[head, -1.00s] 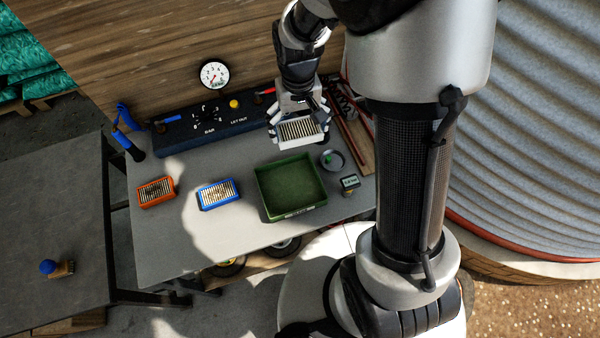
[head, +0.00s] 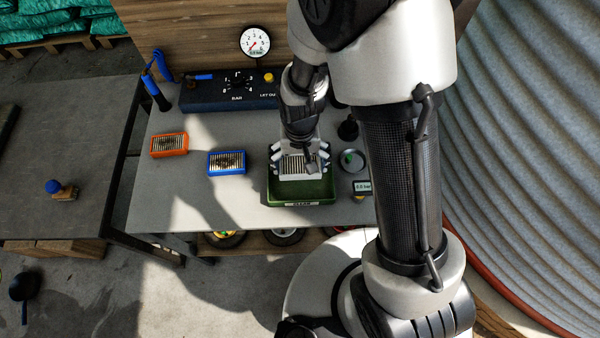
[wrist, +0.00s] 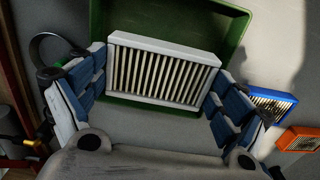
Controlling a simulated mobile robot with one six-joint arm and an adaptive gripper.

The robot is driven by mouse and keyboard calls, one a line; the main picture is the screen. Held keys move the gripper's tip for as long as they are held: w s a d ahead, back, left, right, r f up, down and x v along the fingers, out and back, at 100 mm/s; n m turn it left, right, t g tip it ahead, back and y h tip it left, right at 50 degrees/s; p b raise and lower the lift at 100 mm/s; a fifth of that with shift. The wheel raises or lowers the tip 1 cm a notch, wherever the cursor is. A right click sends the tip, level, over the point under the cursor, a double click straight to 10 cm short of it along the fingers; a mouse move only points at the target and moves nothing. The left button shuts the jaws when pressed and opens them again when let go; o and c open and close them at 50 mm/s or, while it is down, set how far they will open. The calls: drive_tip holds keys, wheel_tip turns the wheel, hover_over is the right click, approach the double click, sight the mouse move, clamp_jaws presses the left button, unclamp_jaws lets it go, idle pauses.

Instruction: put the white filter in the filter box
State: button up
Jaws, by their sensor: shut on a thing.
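The white filter (head: 299,166) has a white frame and pleated cream and dark slats. My gripper (head: 299,162) is shut on it, with a finger at each side. In the wrist view the white filter (wrist: 162,72) sits between the blue-padded fingers of my gripper (wrist: 160,95). The green box (head: 302,195), with a label on its front that seems to read "CLEAN", is beneath and around the filter in the head view. In the wrist view the green box (wrist: 228,22) lies behind the filter. I cannot tell whether the filter touches its floor.
An orange filter (head: 169,144) and a blue filter (head: 227,162) lie left of the box on the grey bench (head: 180,200). A small round dish (head: 352,160) and a small display (head: 362,187) stand to its right. A dark control panel (head: 225,92) is behind.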

sight(300, 171)
drive_tip(key=shift+f+b, duration=0.8)
drive_tip(key=shift+f, duration=1.75)
drive_tip(key=shift+f, duration=0.2)
drive_tip(key=o, duration=0.8)
drive_tip(key=shift+r, duration=0.15)
wheel_tip(300, 171, up, 12)
drive_tip(key=p, duration=0.4)
drive_tip(key=shift+r+p, duration=0.1)
drive_tip(key=shift+p, duration=0.2)
